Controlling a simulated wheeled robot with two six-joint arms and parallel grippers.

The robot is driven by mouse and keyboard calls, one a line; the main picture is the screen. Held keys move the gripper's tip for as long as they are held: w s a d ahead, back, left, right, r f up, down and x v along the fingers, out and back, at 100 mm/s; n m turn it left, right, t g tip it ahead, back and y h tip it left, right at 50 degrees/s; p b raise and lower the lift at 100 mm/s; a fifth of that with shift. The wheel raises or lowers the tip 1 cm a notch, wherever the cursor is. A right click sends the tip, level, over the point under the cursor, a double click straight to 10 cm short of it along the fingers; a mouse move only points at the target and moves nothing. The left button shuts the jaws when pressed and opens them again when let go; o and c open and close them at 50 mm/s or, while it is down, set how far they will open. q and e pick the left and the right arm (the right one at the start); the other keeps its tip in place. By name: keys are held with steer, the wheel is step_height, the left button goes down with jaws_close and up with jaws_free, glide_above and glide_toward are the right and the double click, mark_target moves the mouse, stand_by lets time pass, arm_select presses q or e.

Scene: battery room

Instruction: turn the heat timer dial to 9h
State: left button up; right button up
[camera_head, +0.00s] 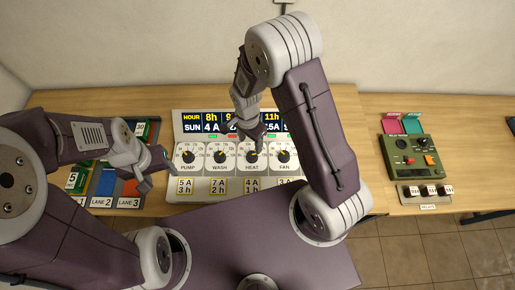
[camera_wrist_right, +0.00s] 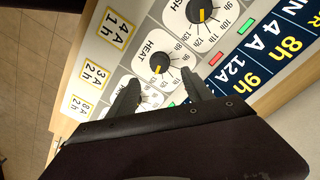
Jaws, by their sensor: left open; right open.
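The heat dial (camera_head: 252,156) is a black knob on a white round scale, third in a row of dials on the panel. It also shows in the right wrist view (camera_wrist_right: 164,64), with a yellow pointer; I cannot tell its exact hour reading. My right gripper (camera_head: 246,134) is open above the heat dial and partly covers it in the head view. In the right wrist view, its fingers (camera_wrist_right: 160,92) are spread, with the heat dial beyond their tips; contact is not visible. My left gripper (camera_head: 157,172) is open and empty, left of the panel near the lane 3 card.
The pump (camera_head: 189,157), wash (camera_head: 220,156) and fan dials (camera_head: 283,156) flank the heat dial. An hour board (camera_head: 205,122) stands behind them; yellow-framed cards (camera_head: 185,186) lie in front. A green relay box (camera_head: 408,147) stands right.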

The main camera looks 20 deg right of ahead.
mark_target(252, 155)
steer(key=shift+s+a+f, duration=0.1)
steer(key=shift+a+f, duration=0.55)
steer(key=shift+f, duration=0.1)
steer(key=f, duration=0.1)
steer(key=d+f+p, duration=0.1)
steer(key=f, duration=0.1)
steer(key=d+f, duration=0.1)
steer(key=f, duration=0.1)
steer(key=shift+s+p, duration=0.2)
steer(key=shift+p, duration=0.15)
steer(key=shift+w+a+f, duration=0.15)
steer(key=shift+a+f, duration=0.05)
steer(key=shift+f, duration=0.9)
steer(key=shift+a+f, duration=0.25)
steer(key=shift+a, duration=0.05)
steer(key=shift+d, duration=0.2)
steer(key=shift+c, duration=0.3)
steer(key=shift+d, duration=0.1)
steer(key=c, duration=0.6)
jaws_close()
arm_select(q)
steer(key=shift+r, duration=0.95)
